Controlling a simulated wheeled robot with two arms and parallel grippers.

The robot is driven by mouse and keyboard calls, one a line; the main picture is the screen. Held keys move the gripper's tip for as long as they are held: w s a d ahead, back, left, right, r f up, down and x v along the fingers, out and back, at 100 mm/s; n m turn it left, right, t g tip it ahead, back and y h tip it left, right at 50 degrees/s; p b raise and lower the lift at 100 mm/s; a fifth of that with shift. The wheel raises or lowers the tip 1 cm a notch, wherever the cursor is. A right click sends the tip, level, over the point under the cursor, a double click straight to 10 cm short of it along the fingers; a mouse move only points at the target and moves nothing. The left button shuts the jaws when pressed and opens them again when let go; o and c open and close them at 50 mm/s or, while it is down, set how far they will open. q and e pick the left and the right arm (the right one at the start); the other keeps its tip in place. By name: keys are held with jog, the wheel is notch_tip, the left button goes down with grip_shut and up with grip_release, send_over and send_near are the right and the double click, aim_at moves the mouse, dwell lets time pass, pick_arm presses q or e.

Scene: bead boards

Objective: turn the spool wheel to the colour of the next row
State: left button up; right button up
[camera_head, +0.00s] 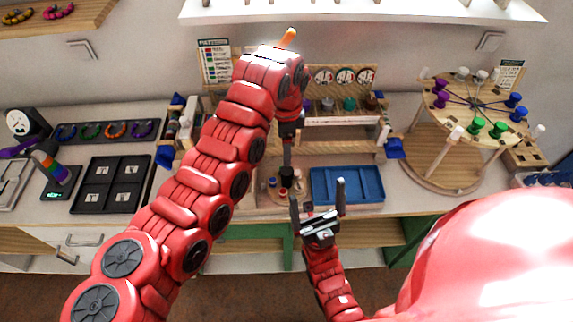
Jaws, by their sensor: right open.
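The spool wheel (450,112) is a round pale-wood disc on wooden posts at the right. Purple, white, blue and green spools stand around its rim, with dark lines running to its centre. My right gripper (317,190) is open and empty, fingers pointing away from me, in front of the bench and well left of the wheel. My left arm rises from the lower left and bends down at the middle. Its dark gripper (287,178) is over a small wooden tray; whether its jaws are open is unclear. A pattern card (214,62) hangs on the back wall, too small to read.
A blue tray (346,185) lies on the bench beside the wooden tray (268,198). A black board (110,183) and a bead rack (105,131) are at the left. A white shelf (370,10) overhangs the back. A wooden round base (440,175) is under the wheel.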

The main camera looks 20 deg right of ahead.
aim_at(287, 170)
pick_arm(q)
notch_tip(287, 170, down, 10)
jog(key=p, duration=0.3)
jog(key=shift+s+r, duration=0.1)
jog(key=shift+r, duration=0.1)
grip_shut()
